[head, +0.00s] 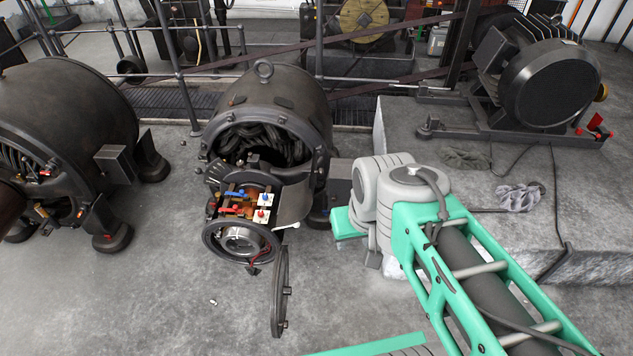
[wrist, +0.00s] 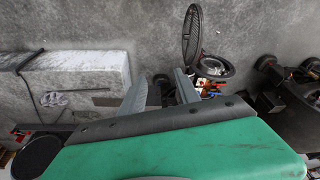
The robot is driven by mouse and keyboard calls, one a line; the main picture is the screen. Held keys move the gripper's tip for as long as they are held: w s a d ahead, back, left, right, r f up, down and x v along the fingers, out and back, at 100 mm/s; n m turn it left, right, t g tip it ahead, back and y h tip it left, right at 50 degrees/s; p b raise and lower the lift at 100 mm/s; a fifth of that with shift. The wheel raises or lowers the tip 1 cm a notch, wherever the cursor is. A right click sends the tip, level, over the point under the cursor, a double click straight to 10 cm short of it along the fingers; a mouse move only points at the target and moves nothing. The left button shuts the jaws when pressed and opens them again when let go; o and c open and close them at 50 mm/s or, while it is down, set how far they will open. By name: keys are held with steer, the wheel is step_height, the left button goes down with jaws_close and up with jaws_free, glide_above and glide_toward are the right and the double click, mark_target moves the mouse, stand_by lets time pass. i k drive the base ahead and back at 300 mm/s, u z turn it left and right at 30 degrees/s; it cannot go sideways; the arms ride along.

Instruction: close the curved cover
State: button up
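The middle dynamo (head: 265,105) has its front end open, with coils, coloured terminals and a round metal housing (head: 240,240) exposed. A round dark cover (head: 280,295) stands swung out at the front of the housing, nearly edge-on. In the wrist view it is an oval, mesh-like lid (wrist: 191,33) beside the open housing (wrist: 214,67). A grey curved plate (head: 293,206) sits at the right of the terminals; I cannot tell which piece is the curved cover. My gripper (wrist: 158,80) has its fingers apart, with nothing between them. Its fingertips are not clear in the head view.
Another dynamo (head: 62,135) stands at the left. A concrete plinth (head: 500,230) at the right bears a large motor (head: 535,80), a rag (head: 520,197) and cables. Railings run behind. The floor (head: 160,300) at front left is mostly clear.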

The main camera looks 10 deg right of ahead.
mark_target(295, 203)
steer(key=z, duration=0.05)
steer(key=k, duration=0.5)
steer(key=u, duration=0.9)
steer(key=i, duration=1.1)
